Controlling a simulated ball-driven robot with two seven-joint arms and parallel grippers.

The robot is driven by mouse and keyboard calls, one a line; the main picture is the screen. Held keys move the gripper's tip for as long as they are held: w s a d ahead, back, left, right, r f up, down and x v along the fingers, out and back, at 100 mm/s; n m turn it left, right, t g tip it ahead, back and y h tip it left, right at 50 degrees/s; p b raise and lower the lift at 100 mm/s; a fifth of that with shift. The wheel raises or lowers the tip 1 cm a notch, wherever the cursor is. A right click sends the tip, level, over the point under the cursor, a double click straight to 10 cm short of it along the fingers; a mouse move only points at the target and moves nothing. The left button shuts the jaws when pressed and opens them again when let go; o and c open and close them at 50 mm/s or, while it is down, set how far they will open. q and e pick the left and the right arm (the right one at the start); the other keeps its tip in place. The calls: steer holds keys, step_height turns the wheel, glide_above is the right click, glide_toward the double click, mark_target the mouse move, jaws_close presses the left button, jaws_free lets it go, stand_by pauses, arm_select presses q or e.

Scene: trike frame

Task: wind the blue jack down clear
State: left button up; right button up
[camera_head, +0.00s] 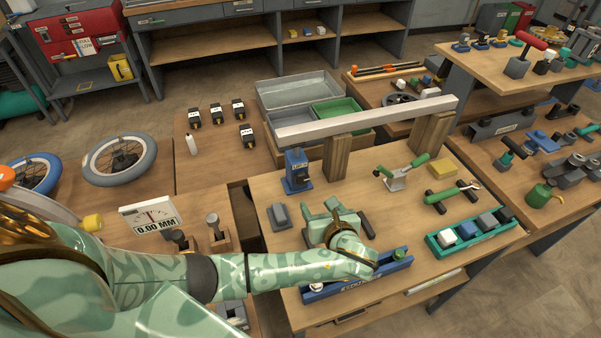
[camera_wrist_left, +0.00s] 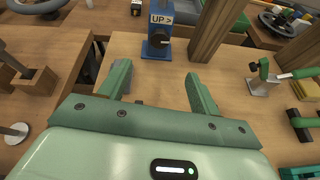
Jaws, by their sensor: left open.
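The blue jack (camera_head: 298,172) stands upright on the wooden bench under the left end of a long grey beam (camera_head: 365,117). I cannot tell whether its top touches the beam. In the left wrist view the jack (camera_wrist_left: 151,50) shows a white "UP >" label and a dark round knob (camera_wrist_left: 160,41) facing my gripper. My left gripper (camera_head: 321,208) is open and empty, in front of the jack and apart from it. In the left wrist view its two green fingers (camera_wrist_left: 158,72) spread with bare bench between them and the knob beyond. My right gripper is not in view.
Wooden posts (camera_head: 337,157) stand right of the jack beneath the beam. A grey block (camera_head: 280,215) lies left of my gripper. A blue tray (camera_head: 350,283) and a green tray (camera_head: 470,240) lie at the front. A dial sign (camera_head: 150,217) reads 0.00 MM.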

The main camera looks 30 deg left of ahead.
mark_target(303, 180)
arm_select(q)
steer(key=b+x, duration=0.4)
steer(key=x, duration=1)
steer(key=shift+a+f+b, duration=0.15)
steer(key=shift+b, duration=0.15)
steer(key=shift+w+a+f, duration=0.1)
steer(key=shift+w+a, duration=0.3)
steer(key=shift+w, duration=0.05)
steer(key=c, duration=1)
